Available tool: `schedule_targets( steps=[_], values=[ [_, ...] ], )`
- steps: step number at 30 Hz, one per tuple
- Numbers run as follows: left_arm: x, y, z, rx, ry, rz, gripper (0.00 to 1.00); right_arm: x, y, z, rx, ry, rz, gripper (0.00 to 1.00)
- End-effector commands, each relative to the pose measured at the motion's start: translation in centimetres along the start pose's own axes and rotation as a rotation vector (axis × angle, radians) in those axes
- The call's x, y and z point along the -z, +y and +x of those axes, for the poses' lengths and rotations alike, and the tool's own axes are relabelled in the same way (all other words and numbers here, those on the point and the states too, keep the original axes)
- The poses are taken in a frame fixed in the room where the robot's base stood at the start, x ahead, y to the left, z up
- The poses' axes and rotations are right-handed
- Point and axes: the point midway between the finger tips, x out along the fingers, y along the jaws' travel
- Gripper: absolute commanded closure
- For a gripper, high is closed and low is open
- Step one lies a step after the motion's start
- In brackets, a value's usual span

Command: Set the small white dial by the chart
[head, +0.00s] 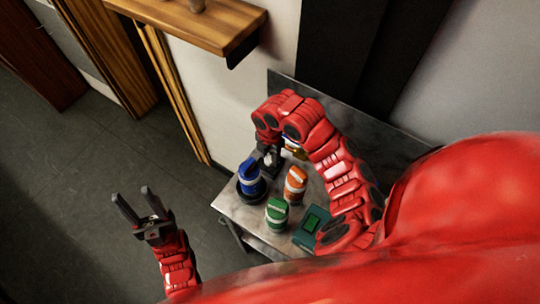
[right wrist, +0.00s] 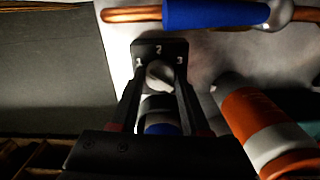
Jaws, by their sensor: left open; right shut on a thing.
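The small white dial (right wrist: 160,74) sits on a black plate (right wrist: 160,50) marked 1, 2 and 3 in the right wrist view. The fingertips of my right gripper (right wrist: 158,80) are shut on the dial, one on each side. Which number the dial points to is not clear. My left gripper (head: 133,196) is open and empty, left of the table and over the floor. I cannot make out a chart in either view.
The grey metal table (head: 232,208) also holds an orange canister (head: 295,186), a green canister (head: 277,213) and a teal device with a green screen (head: 311,222). A copper pipe with a blue sleeve (right wrist: 215,13) runs behind the dial. A wooden shelf (head: 200,22) juts from the wall.

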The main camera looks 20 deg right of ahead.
Motion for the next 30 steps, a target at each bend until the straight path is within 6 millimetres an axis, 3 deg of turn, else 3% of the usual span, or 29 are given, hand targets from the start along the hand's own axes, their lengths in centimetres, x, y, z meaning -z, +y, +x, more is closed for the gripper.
schedule_targets(
  steps=[9, 25, 26, 30],
  values=[
    [-0.02, 0.01, -0.12, 0.0, 0.0, 0.0, 0.5, -0.04, 0.06, -0.05, -0.002, -0.002, -0.12, 1.0],
    [-0.02, 0.01, -0.13, 0.0, 0.0, 0.0, 0.5, -0.02, 0.07, -0.06, -0.002, -0.001, -0.146, 1.0],
    [-0.02, 0.01, -0.13, 0.0, 0.0, 0.0, 0.5, -0.02, 0.06, -0.06, -0.002, -0.001, -0.146, 0.52],
    [-0.02, 0.01, -0.13, 0.0, 0.0, 0.0, 0.5, -0.01, 0.05, -0.05, -0.002, -0.001, -0.146, 0.27]
  ],
)
